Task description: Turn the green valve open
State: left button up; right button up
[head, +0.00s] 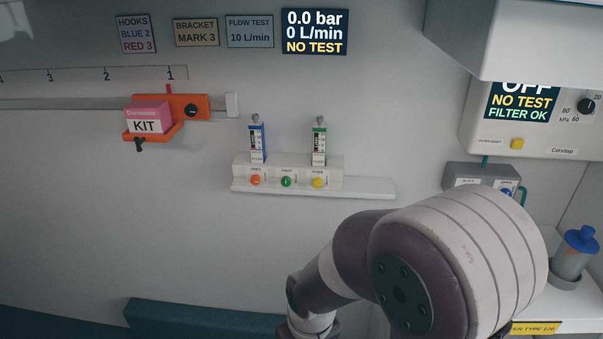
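On the wall, a white block with a shelf (365,187) carries two upright flowmeter-like units. One is blue (257,143) on the left, and one is green (319,145) on the right, each with a small grey top. Below them on the block are three small round knobs: orange (255,180), green (286,182) and yellow (318,183). I cannot tell which green part is the valve or how far it is turned. One of my arms fills the lower right, below the block; its hand end runs out of the picture. Neither gripper is in view.
An orange bracket (172,108) with a pink KIT box (149,117) sits on the wall rail at left. A display (315,32) reads 0.0 bar, 0 L/min, NO TEST. At right are a white console (550,130), a grey box (480,172) and a blue-capped bottle (575,255).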

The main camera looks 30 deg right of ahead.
aim_at(285, 181)
jog(key=l+z, duration=0.2)
jog(key=z, duration=0.2)
jog(key=l+z, duration=0.2)
jog(key=z, duration=0.15)
jog(key=l+z, duration=0.2)
jog(key=z, duration=0.2)
jog(key=l+z, duration=0.2)
jog(key=z, duration=0.15)
